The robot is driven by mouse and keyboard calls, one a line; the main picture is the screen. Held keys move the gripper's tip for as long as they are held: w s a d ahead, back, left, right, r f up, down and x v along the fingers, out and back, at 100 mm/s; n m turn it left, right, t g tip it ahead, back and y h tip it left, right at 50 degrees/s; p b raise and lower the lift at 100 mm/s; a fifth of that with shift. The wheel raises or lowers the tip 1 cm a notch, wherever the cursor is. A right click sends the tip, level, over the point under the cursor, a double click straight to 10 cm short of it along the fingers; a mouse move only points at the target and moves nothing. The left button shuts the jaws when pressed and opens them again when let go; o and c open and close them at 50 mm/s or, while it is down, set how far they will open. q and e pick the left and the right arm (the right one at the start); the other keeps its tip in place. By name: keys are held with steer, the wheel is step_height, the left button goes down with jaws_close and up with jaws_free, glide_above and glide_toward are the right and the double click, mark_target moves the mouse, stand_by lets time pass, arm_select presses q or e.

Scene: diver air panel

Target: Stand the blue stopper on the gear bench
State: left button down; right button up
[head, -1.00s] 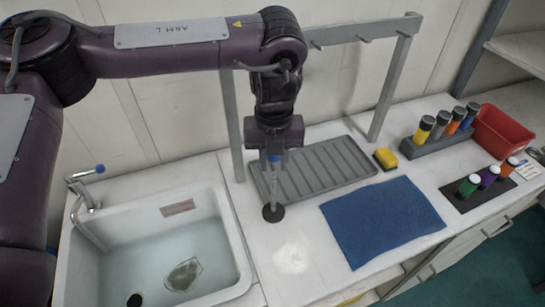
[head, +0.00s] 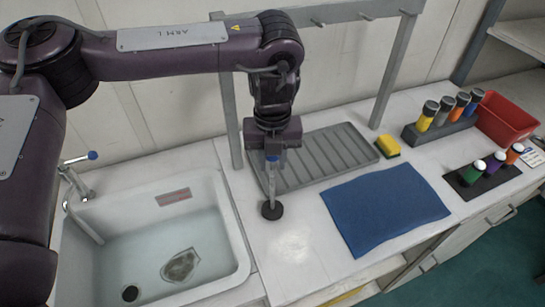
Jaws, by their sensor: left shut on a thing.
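The blue stopper (head: 271,190) is a thin upright rod with a blue top and a round black disc at its foot. My left gripper (head: 272,157) points down and is shut on its blue top. The disc is over the white gear bench (head: 310,250), between the sink and the blue mat, in front of the grey ribbed tray. I cannot tell whether the disc touches the bench. My right gripper is not in view.
The sink (head: 236,240) holds water, a dark drain hole and a clear object. The grey ribbed tray (head: 330,155), yellow sponge (head: 388,146) and blue mat (head: 385,212) lie on the bench. Coloured bottles and a red bin (head: 508,122) stand right. A grey rack frame (head: 395,75) rises behind.

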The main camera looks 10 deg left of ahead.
arm_select(q)
steer(key=shift+f+b, duration=0.3)
steer(key=shift+f, duration=0.25)
stand_by(0.8)
steer(key=shift+c, duration=2.4)
jaws_free()
steer(key=shift+r, duration=0.1)
steer(key=shift+r+p, duration=4.45)
steer(key=shift+p, duration=0.45)
